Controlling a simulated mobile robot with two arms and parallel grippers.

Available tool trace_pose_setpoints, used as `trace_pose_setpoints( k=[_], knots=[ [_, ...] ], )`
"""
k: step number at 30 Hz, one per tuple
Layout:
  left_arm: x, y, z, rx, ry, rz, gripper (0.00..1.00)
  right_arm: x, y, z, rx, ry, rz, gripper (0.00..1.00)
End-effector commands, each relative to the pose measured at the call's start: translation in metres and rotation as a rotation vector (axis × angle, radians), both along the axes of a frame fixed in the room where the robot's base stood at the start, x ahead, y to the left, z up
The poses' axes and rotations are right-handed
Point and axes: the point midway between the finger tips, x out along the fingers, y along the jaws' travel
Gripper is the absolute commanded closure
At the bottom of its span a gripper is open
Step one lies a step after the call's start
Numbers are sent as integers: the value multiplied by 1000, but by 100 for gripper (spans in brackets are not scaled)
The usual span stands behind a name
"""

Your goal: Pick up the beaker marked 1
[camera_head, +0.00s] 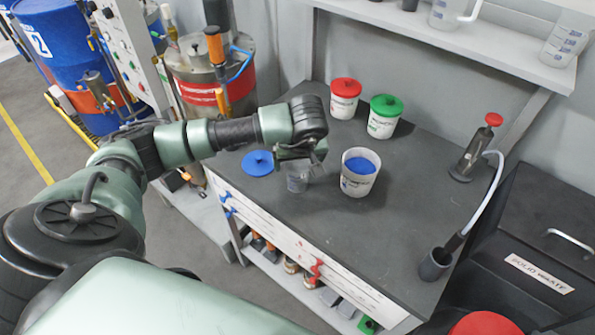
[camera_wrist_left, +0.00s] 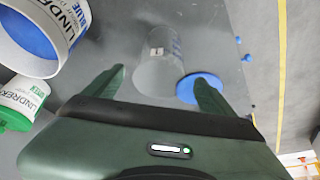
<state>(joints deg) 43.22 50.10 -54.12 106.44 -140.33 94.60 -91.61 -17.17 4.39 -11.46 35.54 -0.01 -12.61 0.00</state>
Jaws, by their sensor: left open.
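A clear beaker (camera_head: 297,180) stands on the dark worktop beside the blue lid. It also shows in the left wrist view (camera_wrist_left: 160,70), with a small pale label whose marking I cannot read. My left gripper (camera_head: 303,153) is open at the beaker, partly hiding it in the head view. In the left wrist view its two fingers spread to either side of the beaker, with gaps; I cannot tell whether either touches it. My right gripper is not in view.
An open tub of blue powder (camera_head: 357,177) stands just right of the beaker. A blue lid (camera_head: 258,163) lies to the left. Red-lidded (camera_head: 345,99) and green-lidded (camera_head: 383,117) tubs stand behind. More beakers (camera_head: 566,40) sit on the shelf. The worktop's right part is mostly clear.

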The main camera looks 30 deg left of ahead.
Motion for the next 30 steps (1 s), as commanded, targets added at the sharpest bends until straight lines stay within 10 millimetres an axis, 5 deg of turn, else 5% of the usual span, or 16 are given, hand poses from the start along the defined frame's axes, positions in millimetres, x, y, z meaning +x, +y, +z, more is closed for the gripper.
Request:
trace_pose_setpoints(
  k=[12, 19, 30],
  knots=[
    [6, 5, -20, -1, 0, 0, 15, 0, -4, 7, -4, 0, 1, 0],
    [6, 5, -20, -2, -1, -1, 76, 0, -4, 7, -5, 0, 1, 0],
    [7, 5, -15, -3, -3, -1, 79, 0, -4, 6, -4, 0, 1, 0]
  ],
)
